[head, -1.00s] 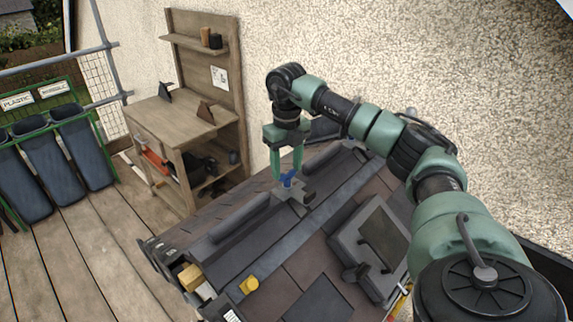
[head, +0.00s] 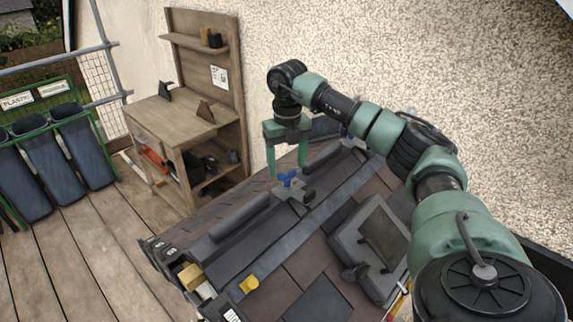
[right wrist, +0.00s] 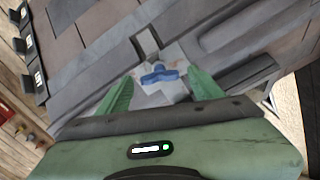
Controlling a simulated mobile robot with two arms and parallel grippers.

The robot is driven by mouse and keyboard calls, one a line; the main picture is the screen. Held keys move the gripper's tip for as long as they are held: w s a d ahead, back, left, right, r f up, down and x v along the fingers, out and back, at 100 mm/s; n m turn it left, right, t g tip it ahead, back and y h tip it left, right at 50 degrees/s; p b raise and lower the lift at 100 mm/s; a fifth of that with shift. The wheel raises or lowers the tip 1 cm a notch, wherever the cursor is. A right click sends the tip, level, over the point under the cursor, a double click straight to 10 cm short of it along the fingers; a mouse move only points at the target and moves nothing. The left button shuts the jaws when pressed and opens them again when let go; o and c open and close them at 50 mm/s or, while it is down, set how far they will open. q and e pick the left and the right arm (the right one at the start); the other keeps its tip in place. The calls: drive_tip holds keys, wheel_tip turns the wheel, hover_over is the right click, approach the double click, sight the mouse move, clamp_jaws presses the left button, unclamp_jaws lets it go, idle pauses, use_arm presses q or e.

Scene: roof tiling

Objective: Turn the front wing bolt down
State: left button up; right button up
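The blue wing bolt (head: 288,180) stands on a grey clamp block (head: 297,196) on the roof ridge. It also shows in the right wrist view (right wrist: 159,77), with its wings lying across the picture. My right gripper (head: 287,166) is open, with one green finger on each side of the bolt and a gap to both. In the right wrist view the spread fingertips (right wrist: 161,82) flank the bolt without touching it. Another small blue part (head: 348,141) shows farther back along the ridge, partly hidden by my arm. My left gripper is out of view.
A roof window (head: 345,247) is set in the tiles below the ridge. A yellow piece (head: 249,284) lies near the roof's lower edge. A wooden workbench (head: 160,118) and dark bins (head: 82,150) stand at the left. A rough wall rises behind.

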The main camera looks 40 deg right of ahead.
sight(287, 172)
drive_tip(key=shift+s+a+f, duration=0.1)
drive_tip(key=shift+s, duration=0.1)
drive_tip(key=shift+w+r, duration=0.1)
drive_tip(key=shift+r, duration=0.15)
wheel_tip(287, 172, up, 6)
drive_tip(key=shift+r+b, duration=0.25)
drive_tip(key=shift+b, duration=0.9)
drive_tip(key=shift+r, duration=0.45)
